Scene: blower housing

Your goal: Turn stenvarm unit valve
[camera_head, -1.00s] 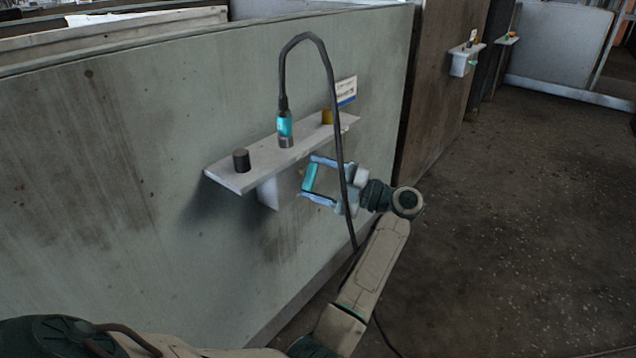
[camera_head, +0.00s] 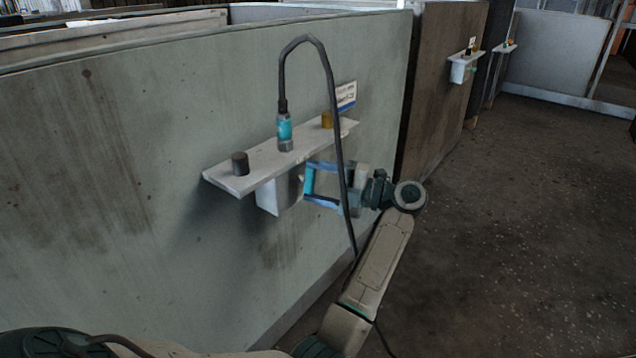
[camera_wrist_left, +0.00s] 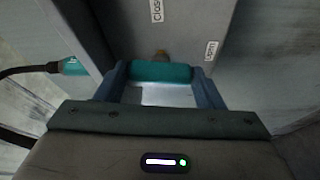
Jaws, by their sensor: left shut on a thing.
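The valve handle is a teal bar (camera_wrist_left: 160,71) on a short brownish stem, on the face of a grey-white box (camera_head: 270,197) under a wall shelf. My left gripper (camera_head: 309,182) is shut on the handle, with one blue finger at each end of the bar. In the left wrist view the bar lies level across the picture between the fingers. Labels on the box face show there: one, cut off at the top, starts with "clos" (camera_wrist_left: 156,10); a smaller one (camera_wrist_left: 211,50) at right seems to read "open". My right gripper is not in view.
The white shelf (camera_head: 235,184) carries a dark knob (camera_head: 240,163), a teal connector (camera_head: 284,132) and a yellow knob (camera_head: 327,120). A black cable (camera_head: 337,110) loops from the connector down past my left gripper. Similar shelves (camera_head: 464,67) stand farther back. The floor at right is clear.

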